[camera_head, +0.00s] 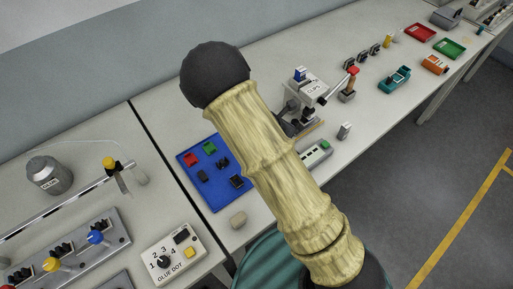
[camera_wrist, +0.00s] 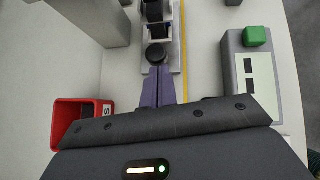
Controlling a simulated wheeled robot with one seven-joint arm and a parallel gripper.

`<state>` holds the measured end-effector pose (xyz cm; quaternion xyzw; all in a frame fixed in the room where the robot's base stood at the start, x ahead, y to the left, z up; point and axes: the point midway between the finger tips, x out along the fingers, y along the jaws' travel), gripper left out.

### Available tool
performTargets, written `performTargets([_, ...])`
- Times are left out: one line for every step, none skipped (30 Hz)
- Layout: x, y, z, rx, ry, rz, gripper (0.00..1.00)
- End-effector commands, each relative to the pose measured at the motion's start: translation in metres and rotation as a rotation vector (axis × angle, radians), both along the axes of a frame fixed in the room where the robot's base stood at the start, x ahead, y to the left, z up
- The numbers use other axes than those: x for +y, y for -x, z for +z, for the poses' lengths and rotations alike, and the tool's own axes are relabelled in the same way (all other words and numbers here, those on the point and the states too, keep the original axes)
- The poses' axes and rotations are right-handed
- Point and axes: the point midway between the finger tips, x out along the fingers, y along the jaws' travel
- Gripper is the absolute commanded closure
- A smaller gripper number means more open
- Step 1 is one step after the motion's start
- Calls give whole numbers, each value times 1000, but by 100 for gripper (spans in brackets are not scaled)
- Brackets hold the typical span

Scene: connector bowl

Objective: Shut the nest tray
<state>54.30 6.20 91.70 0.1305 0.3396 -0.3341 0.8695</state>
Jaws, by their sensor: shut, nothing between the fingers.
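The nest tray (camera_wrist: 157,43) shows in the wrist view as a pale narrow slide with dark parts on it. It runs up towards the grey press, and a round black knob (camera_wrist: 156,55) stands at its near end. My gripper (camera_wrist: 158,72) has its two purple-grey fingers together and empty, pointing at the knob. The tips are right at the knob; I cannot tell whether they touch it. In the head view the press (camera_head: 304,88), marked CLIPS, stands beyond my arm, which hides my gripper and most of the tray. How far out the tray stands is unclear.
A box with a green button (camera_wrist: 257,37) stands right of the tray, and a red bin (camera_wrist: 60,119) stands at the left. A blue mat (camera_head: 222,194) with small parts lies left of my arm. Bench edge and floor lie at the right.

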Motion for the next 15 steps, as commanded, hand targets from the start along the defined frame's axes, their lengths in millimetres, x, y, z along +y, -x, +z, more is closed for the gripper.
performTargets([-6, -3, 3, -9, 9, -8, 100])
performTargets([-6, -3, 3, -9, 9, -8, 100])
performTargets([-6, -3, 3, -10, 10, -9, 100])
performTargets([-7, -3, 3, -11, 10, -9, 100])
performTargets([-7, -3, 4, -11, 11, -10, 100])
performTargets([-7, -3, 4, -12, 11, -11, 100])
performTargets([-7, -3, 4, -12, 12, -11, 100])
performTargets([-7, -3, 4, -12, 12, -11, 100])
performTargets([-6, -3, 4, -13, 13, -11, 100])
performTargets([-6, -2, 5, -13, 12, -11, 100])
performTargets([-4, -1, 5, -12, 12, -11, 100])
performTargets([-2, 0, 5, -12, 12, -12, 100])
performTargets([-1, 2, 5, -12, 11, -12, 100])
performTargets([2, 4, 6, -12, 10, -13, 100])
performTargets([6, 7, 6, -10, 10, -11, 100])
